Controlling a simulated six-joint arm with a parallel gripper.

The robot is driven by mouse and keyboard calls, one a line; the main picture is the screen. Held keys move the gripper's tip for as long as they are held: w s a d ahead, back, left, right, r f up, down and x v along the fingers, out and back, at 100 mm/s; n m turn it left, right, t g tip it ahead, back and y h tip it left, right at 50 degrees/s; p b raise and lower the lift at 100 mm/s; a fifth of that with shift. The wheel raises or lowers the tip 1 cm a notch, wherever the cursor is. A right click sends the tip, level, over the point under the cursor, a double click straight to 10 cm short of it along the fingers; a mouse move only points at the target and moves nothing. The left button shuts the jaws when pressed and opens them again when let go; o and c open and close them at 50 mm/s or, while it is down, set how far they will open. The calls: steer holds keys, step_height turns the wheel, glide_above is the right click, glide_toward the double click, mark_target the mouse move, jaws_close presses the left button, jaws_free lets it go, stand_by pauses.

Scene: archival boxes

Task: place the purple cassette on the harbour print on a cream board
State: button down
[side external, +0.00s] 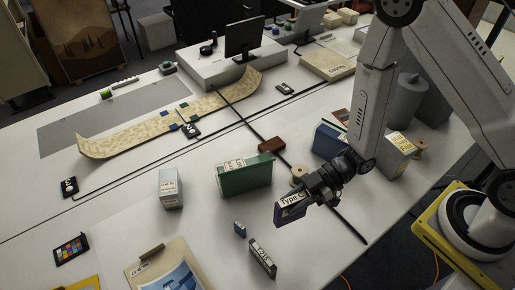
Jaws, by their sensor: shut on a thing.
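The purple cassette (290,209), with a white label reading "Type C", is in my gripper (312,193). My gripper is shut on it, with the cassette at the lower left of the jaws. It appears to be held above the table, but the exact height is hard to tell. The cream board (140,277) with a blue print (177,279), likely the harbour print, lies at the bottom edge, left of and nearer than the cassette. Its lower part is cut off by the frame. Nothing rests on the visible part except a brown clip (152,251) at its top edge.
A black labelled cassette (262,258) and a small blue block (240,229) lie between the held cassette and the board. A green box (244,177) and grey box (171,188) stand behind. A colour chart (71,249) lies left. Blue box (328,139) stands near my arm.

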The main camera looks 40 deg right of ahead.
steer(key=s+a+r+n+g, duration=0.1)
steer(key=a+r, duration=0.1)
steer(key=a, duration=0.8)
steer(key=s+a+r+n+g, duration=0.1)
steer(key=s+a, duration=0.1)
steer(key=a, duration=0.9)
steer(key=shift+s+r+g, duration=0.2)
steer(key=shift+r+g, duration=0.1)
steer(key=shift+r, duration=0.05)
steer(key=shift+a, duration=0.15)
steer(key=w+a+f, duration=0.9)
steer(key=a, duration=0.1)
steer(key=shift+f, duration=0.15)
steer(key=shift+w+a+f, duration=0.1)
steer(key=shift+f, duration=0.85)
steer(key=shift+w+a+f, duration=0.1)
steer(key=shift+f, duration=0.8)
